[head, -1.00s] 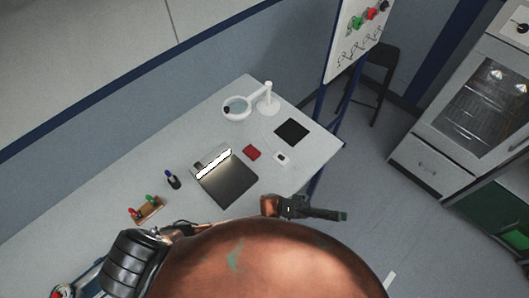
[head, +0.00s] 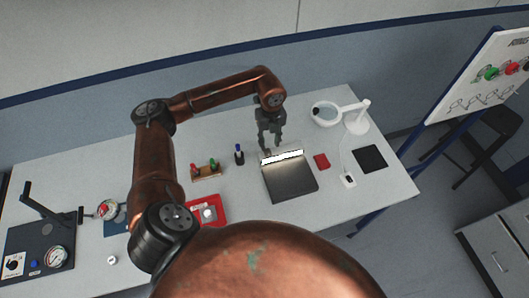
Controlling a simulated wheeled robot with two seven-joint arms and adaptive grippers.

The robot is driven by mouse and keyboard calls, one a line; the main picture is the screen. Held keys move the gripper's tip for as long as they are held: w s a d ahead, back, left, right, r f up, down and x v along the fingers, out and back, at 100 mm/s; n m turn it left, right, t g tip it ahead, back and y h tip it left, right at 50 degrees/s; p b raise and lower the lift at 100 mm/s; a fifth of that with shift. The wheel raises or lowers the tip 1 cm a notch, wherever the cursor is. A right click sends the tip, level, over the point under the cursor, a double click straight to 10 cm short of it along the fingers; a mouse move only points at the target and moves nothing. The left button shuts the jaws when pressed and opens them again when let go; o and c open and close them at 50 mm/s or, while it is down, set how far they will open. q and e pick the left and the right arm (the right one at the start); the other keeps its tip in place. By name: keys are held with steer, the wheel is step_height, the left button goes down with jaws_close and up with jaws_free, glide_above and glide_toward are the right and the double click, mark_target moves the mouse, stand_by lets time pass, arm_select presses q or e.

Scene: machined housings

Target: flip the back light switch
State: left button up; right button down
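A dark flat panel (head: 290,181) with a brightly lit strip (head: 282,157) along its back edge lies on the white table; I take it to be the light unit. My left gripper (head: 271,145) points down just behind the strip's left end. Its two fingers look apart, with nothing seen between them. A small brownish part shows at the strip's left end, beside the fingertips; I cannot tell whether it is the switch or whether the gripper touches it. My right gripper is out of view.
A blue-topped bottle (head: 239,155), a wooden rack (head: 207,171), a red tray (head: 220,207) and a gauge station (head: 38,245) are at left.

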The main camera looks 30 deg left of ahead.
mark_target(269, 155)
arm_select(q)
steer(key=shift+a+f, duration=0.2)
steer(key=shift+f, duration=0.1)
step_height(269, 155, down, 7)
steer(key=shift+p, duration=0.5)
jaws_close()
